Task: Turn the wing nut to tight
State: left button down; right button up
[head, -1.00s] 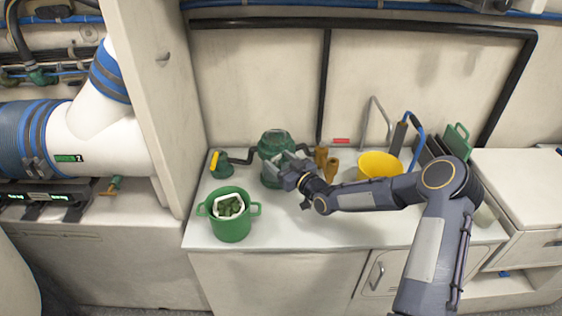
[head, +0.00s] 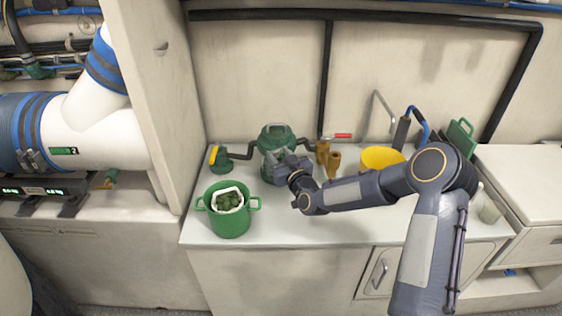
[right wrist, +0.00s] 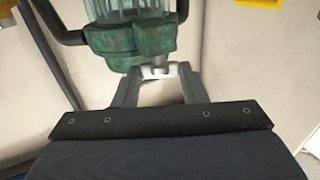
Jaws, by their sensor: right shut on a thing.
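A green strainer (head: 277,135) with a clear ribbed upper part stands on the white counter. Its green body (right wrist: 135,42) shows close up in the right wrist view. A small pale metal wing nut (right wrist: 155,72) sits at the front of the body. My right gripper (head: 277,158) is at the front of the strainer. In the right wrist view its fingers (right wrist: 157,76) stand on both sides of the wing nut, shut on it. The fingers partly hide the nut, and its turned angle is hard to tell. My left gripper is not in view.
A green pot (head: 230,222) with a white-lined load stands left of my right gripper. A yellow bucket (head: 381,158) and brass fittings (head: 334,163) stand to the right. A valve with a red handle (head: 343,135) is behind. The counter's front strip (head: 300,232) is clear.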

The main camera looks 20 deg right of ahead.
jog(key=m+h+b, duration=0.1)
jog(key=h, duration=0.1)
jog(key=a+m+h, duration=0.1)
jog(key=shift+f+h+b, duration=0.1)
jog(key=shift+h+b, duration=0.25)
jog(key=shift+h, duration=0.05)
jog(key=shift+a+m+h+b, duration=0.1)
jog(key=shift+m+h+b, duration=0.3)
jog(key=shift+m+h, duration=1.2)
jog(key=shift+g+h, duration=0.3)
jog(key=shift+h, duration=0.2)
jog(key=o, duration=1)
jog(key=v, duration=0.7)
jog(key=shift+s+b, duration=0.35)
